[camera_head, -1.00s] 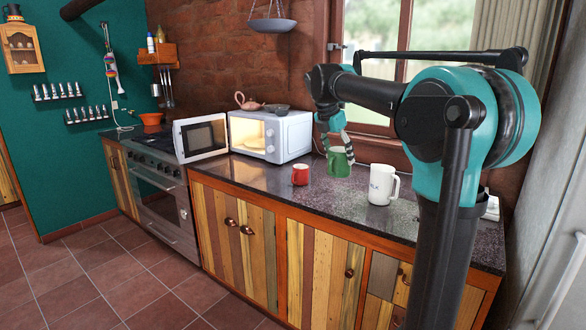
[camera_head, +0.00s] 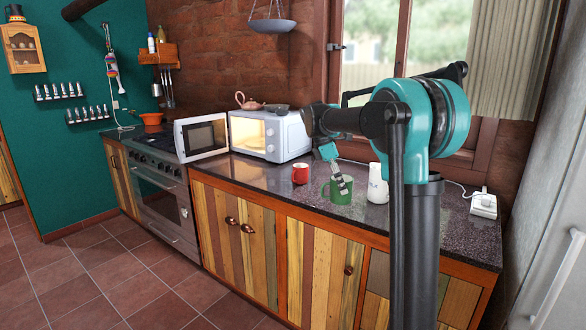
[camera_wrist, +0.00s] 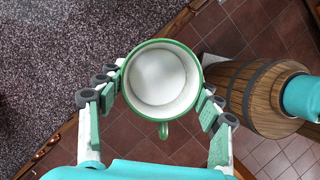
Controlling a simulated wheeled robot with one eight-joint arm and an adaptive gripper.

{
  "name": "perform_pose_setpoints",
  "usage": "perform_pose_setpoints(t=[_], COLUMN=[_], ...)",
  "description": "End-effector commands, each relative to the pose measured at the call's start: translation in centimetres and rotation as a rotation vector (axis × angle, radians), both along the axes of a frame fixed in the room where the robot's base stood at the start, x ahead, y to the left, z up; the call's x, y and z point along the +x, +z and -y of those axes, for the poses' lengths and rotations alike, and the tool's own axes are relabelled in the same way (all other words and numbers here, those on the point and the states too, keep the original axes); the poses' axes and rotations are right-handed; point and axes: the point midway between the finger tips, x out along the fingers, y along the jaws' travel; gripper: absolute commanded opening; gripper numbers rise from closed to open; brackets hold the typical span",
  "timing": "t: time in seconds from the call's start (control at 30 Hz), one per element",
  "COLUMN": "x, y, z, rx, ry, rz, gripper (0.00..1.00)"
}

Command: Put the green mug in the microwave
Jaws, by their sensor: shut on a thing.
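My gripper (camera_head: 340,183) is shut on the green mug (camera_head: 337,192), its fingers on both sides of the mug. In the wrist view the mug (camera_wrist: 125,85) is seen from above, upright, with a white, empty inside and its handle towards my gripper (camera_wrist: 160,100). Floor tiles and the counter's edge show beyond its rim, so it is held raised, at or past the front edge. The white microwave (camera_head: 290,136) stands on the counter to the left and farther back. Its door (camera_head: 205,137) is swung open to the left and its inside is lit.
A red mug (camera_head: 301,173) stands between the microwave and my gripper. A white mug (camera_head: 377,185) stands to the right, partly hidden by my arm. A teapot and a bowl sit on the microwave. In the wrist view a wooden barrel (camera_wrist: 262,98) stands right of the mug.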

Motion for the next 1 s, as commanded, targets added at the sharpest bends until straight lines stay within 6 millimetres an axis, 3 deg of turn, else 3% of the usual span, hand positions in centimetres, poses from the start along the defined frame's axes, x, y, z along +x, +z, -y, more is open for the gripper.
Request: perform_pose_setpoints(t=[0.3,0.6,0.8,1.0], x=[-0.1,-1.5,-2.6,-3.1], y=[-9.0,-16.1,-19.3,-21.0], z=[1.4,2.4,2.9,3.1], rx=[0.0,0.0,0.0,0.0], ry=[-0.641,-1.169,-1.427,-1.557], rz=[-0.002,-0.002,-0.001,0.0], gripper=[0.2,0.2,0.2,0.2])
